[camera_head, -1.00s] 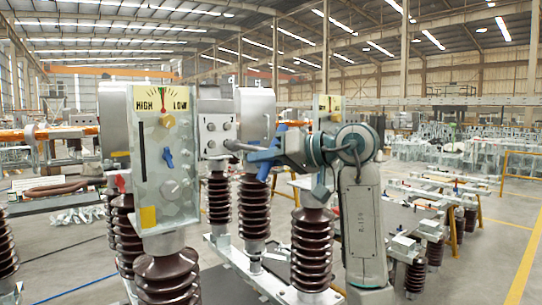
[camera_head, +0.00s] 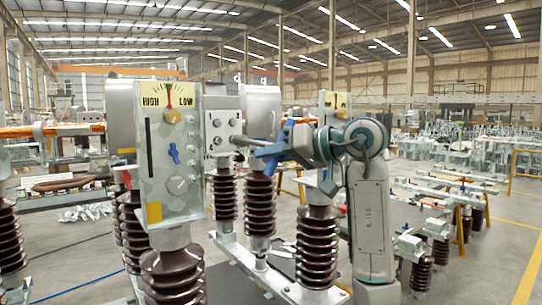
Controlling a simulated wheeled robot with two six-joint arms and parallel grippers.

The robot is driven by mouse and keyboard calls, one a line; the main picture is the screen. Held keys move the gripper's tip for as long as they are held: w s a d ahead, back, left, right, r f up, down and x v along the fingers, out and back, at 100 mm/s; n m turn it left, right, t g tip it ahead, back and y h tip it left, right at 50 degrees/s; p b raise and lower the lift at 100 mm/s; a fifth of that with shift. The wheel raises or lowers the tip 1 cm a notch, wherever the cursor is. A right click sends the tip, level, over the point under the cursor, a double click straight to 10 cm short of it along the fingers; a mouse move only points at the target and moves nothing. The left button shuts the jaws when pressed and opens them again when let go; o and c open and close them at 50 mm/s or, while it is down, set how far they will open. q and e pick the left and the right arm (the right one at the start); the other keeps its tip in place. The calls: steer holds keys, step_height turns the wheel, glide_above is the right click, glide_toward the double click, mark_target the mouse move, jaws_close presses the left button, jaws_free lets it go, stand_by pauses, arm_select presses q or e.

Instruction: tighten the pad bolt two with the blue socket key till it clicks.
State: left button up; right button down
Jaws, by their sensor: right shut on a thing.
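The bolt pad (camera_head: 222,131) is a pale metal plate with several bolt heads, in the middle left of the head view. My right gripper (camera_head: 283,147) comes from the right and is shut on the blue socket key (camera_head: 268,153). The key's grey shaft points left, with its end at the lower right bolt of the pad. The end covers that bolt, so I cannot tell how fully it is seated. No bolt number is readable. My left gripper is not in view.
A grey panel (camera_head: 170,205) with a HIGH/LOW dial (camera_head: 166,94) and small blue lever stands just left of the pad. Brown ribbed insulators (camera_head: 318,247) stand below and around my right arm. Low frames with bars (camera_head: 455,190) lie behind on the right.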

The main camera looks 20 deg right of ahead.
steer(key=shift+w+a+p, duration=0.15)
steer(key=shift+w+a, duration=0.1)
steer(key=shift+w, duration=0.35)
steer(key=shift+w+a+p, duration=0.15)
steer(key=shift+w+a, duration=0.05)
steer(key=shift+w, duration=0.35)
stand_by(0.5)
